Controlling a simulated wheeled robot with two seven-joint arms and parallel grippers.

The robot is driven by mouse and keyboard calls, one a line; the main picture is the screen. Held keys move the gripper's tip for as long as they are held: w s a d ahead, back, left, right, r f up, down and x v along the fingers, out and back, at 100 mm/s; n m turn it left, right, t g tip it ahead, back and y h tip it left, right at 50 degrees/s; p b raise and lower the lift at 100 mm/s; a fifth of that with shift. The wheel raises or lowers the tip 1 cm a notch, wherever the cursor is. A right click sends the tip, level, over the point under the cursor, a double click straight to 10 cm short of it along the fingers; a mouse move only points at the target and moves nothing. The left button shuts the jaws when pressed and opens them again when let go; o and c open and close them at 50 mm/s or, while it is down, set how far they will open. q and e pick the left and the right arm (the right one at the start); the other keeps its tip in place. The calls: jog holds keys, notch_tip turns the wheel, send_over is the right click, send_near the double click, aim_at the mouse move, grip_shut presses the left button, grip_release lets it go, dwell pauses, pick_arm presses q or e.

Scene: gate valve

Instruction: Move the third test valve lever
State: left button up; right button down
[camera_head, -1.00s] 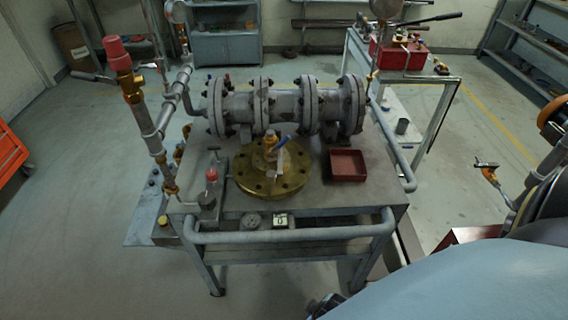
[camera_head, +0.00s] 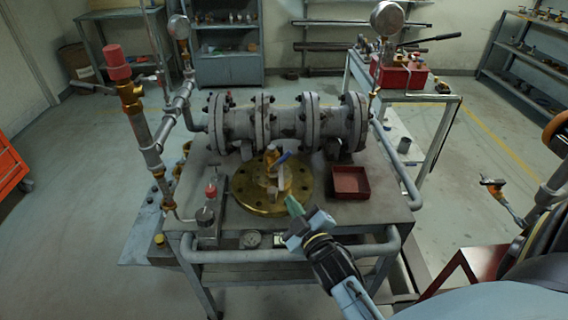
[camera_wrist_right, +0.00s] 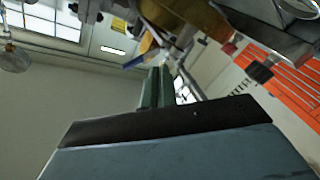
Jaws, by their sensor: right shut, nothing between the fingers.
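A small brass valve (camera_head: 271,157) with a blue lever (camera_head: 284,159) stands upright on the round brass flange (camera_head: 243,196) on the bench. The blue lever also shows in the right wrist view (camera_wrist_right: 134,62), beyond my fingers. I cannot tell which one is the third test valve. My right gripper (camera_head: 294,206) is shut and empty near the flange's front right edge, apart from the lever in the picture. Its green fingers (camera_wrist_right: 158,88) are together. My left gripper is not in view.
A grey flanged pipe assembly (camera_head: 285,124) lies behind the flange. A red tray (camera_head: 349,183) sits right of it. A tall pipe with a red cap (camera_head: 116,62) stands at the left.

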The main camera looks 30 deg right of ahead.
aim_at(281, 161)
notch_tip(281, 161, up, 5)
jog(key=n+t, duration=0.3)
jog(key=t, duration=0.1)
jog(key=shift+y, duration=0.6)
jog(key=w+d, duration=0.1)
jog(key=w, duration=0.2)
jog(key=w+d+r, duration=0.1)
jog(key=w, duration=0.2)
jog(key=w+d, duration=0.1)
jog(key=w, duration=0.2)
jog(key=shift+w+r, duration=0.15)
jog(key=shift+r, duration=0.1)
jog(key=shift+d+f, duration=0.2)
jog(key=shift+d, duration=0.05)
jog(key=shift+s+d+f+m+h+b, duration=0.25)
jog(key=shift+d+f+m+h+b, duration=0.15)
jog(key=shift+d+m+h+b, duration=0.15)
jog(key=shift+a, duration=0.15)
